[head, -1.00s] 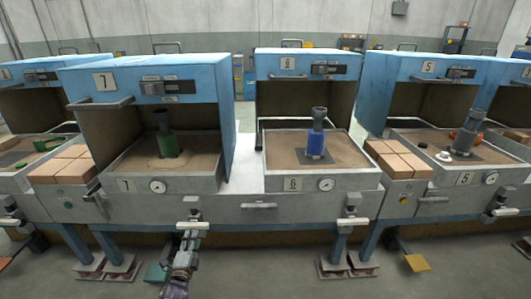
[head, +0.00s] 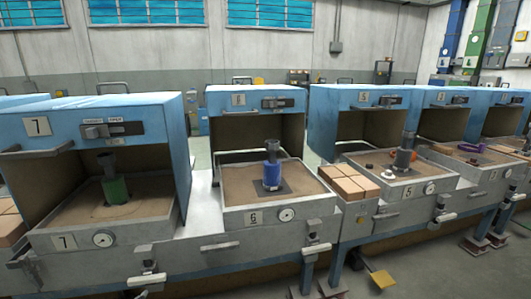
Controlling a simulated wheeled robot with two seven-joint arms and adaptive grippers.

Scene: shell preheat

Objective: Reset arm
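Neither of my grippers shows in the head view now. A blue heated box marked 7 (head: 150,110) stands at the left, open at the front. A green shell with a dark upper part (head: 116,189) stands upright in its sand tray (head: 70,209). Box 6 (head: 255,98) is in the middle, and a blue shell with a dark top (head: 272,177) stands upright on a dark plate in its tray. Box 5 (head: 350,97) is to the right, with a dark grey shell (head: 404,152) upright in its tray.
Tan bricks (head: 348,184) lie between trays 6 and 5. White-handled levers (head: 147,280) stick out below the trays. A yellow pedal (head: 382,279) is low at the right. More boxes (head: 445,96) continue rightward. Floor is open at the lower right.

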